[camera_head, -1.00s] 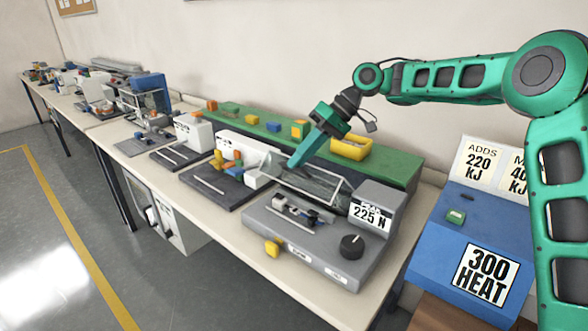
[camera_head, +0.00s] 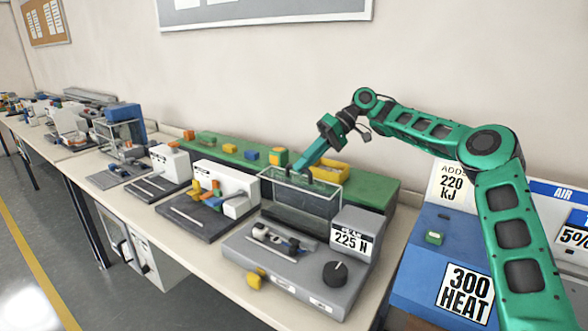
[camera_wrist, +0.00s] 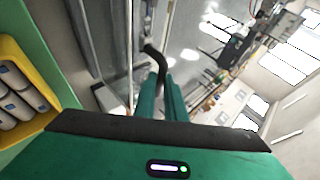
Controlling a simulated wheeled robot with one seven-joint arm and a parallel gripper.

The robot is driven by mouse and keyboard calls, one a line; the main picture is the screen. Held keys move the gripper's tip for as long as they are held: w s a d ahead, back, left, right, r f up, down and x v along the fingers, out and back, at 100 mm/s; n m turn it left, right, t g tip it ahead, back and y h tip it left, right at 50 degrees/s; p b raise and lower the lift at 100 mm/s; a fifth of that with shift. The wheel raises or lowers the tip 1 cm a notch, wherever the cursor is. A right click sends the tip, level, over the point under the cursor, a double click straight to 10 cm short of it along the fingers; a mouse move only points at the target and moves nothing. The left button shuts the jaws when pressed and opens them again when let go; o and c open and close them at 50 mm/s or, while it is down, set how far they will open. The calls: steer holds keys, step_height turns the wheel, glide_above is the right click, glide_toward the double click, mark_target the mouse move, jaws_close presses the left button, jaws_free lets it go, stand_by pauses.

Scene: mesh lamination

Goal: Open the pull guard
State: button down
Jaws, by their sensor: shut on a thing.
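The pull guard (camera_head: 302,195) is a clear panel in a thin pale frame on the grey machine (camera_head: 290,265) labelled 225 N. In the head view it stands raised, roughly upright, toward the back of the machine. My gripper (camera_head: 294,172) is at the guard's upper edge. In the wrist view my green fingers (camera_wrist: 170,88) are shut on a curved dark handle (camera_wrist: 153,53) by the clear panel. The exact grip is small and partly hidden in the head view.
A yellow bin (camera_head: 330,171) stands on the green shelf (camera_head: 372,192) behind the guard; it is close beside my gripper in the wrist view (camera_wrist: 35,88). A blue machine (camera_head: 418,262) stands at the right. Other machines line the bench at left.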

steer(key=shift+w+d+f, duration=0.65)
steer(key=shift+d+f, duration=0.05)
steer(key=shift+f, duration=0.1)
steer(key=c, duration=1.9)
jaws_free()
steer(key=shift+o, duration=0.4)
steer(key=shift+r, duration=0.1)
steer(key=shift+w+a+r, duration=0.1)
steer(key=shift+r, duration=0.05)
steer(key=v, duration=0.7)
steer(key=shift+w, duration=0.25)
